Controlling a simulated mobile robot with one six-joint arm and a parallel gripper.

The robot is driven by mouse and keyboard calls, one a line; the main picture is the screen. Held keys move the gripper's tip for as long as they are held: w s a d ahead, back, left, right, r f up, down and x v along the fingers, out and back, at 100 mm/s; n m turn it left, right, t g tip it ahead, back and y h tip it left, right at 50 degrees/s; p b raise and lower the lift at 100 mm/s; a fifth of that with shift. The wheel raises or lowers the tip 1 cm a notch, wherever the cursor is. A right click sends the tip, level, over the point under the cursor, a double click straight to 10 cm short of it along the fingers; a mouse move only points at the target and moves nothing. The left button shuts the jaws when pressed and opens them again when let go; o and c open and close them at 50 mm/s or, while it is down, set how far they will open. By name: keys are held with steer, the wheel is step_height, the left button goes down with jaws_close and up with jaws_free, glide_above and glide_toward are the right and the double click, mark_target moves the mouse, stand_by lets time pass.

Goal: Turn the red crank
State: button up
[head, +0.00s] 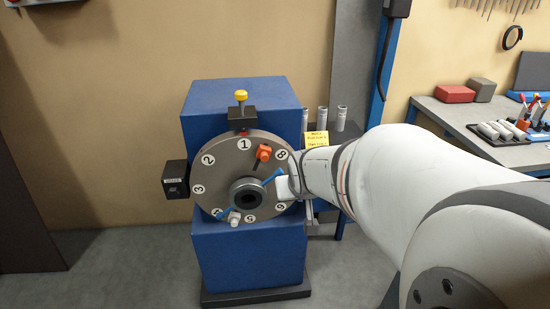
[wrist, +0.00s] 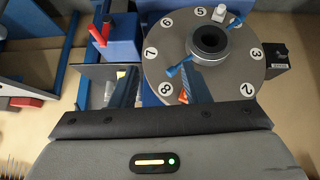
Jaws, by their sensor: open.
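A grey round disc (head: 222,165) with white number circles is on the front of a blue cabinet (head: 240,93). A red-orange crank piece (head: 263,153) stands out from the disc beside the 8. In the wrist view only a sliver of it (wrist: 183,97) shows by a finger. A blue handle (head: 272,176) and a dark hub (head: 248,197) are also on the disc. My gripper (wrist: 160,82) is open before the disc's right side in the head view, below the red-orange piece. The head view hides its fingers, and contact cannot be told.
A black box (head: 175,179) is left of the disc, and a yellow knob (head: 241,96) is above it. A white knob (head: 234,218) is low on the disc. A workbench (head: 440,112) stands right. A separate red handle (wrist: 98,36) shows in the wrist view.

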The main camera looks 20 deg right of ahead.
steer(key=w+d+f+m+t+h+b, duration=0.1)
steer(key=w+d+f+t+b, duration=0.4)
steer(key=d+f+b, duration=0.5)
steer(key=w+d+f+m+t+h+b, duration=0.15)
steer(key=w+d+f+t+b, duration=0.35)
steer(key=d+f, duration=0.85)
steer(key=shift+y, duration=0.25)
steer(key=x, duration=0.2)
steer(key=b+x, duration=0.1)
steer(key=x, duration=0.1)
steer(key=r+x, duration=0.1)
steer(key=x, duration=0.1)
steer(key=shift+w+d, duration=0.15)
steer(key=shift+d, duration=0.25)
steer(key=shift+c, duration=0.2)
